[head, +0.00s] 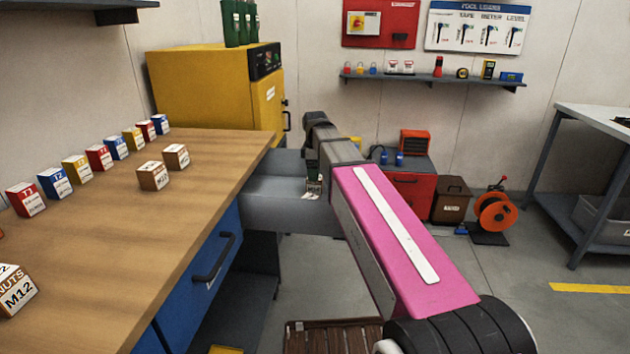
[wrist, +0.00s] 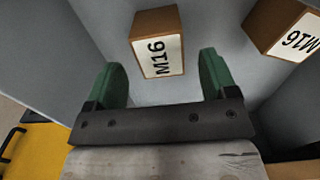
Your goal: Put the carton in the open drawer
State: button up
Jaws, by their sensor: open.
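The open drawer (head: 285,208) is grey and sticks out from the workbench in the head view, partly behind my arm. In the wrist view its grey inside (wrist: 95,22) fills most of the picture. My gripper (wrist: 163,68) has green fingers, spread apart. A brown carton with a white M16 label (wrist: 157,42) lies just beyond and between the fingertips, with gaps on both sides. A second M16 carton (wrist: 284,28) sits at the upper right, apart from the fingers.
The workbench (head: 125,225) holds a row of coloured cartons, two brown cartons (head: 153,176) and an M12 nuts carton (head: 17,291). A yellow cabinet (head: 200,90) stands behind the drawer. A blue drawer front with a handle (head: 213,262) is nearer.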

notch_tip(320, 180, up, 7)
jog(key=shift+f, duration=0.1)
dwell(0.5)
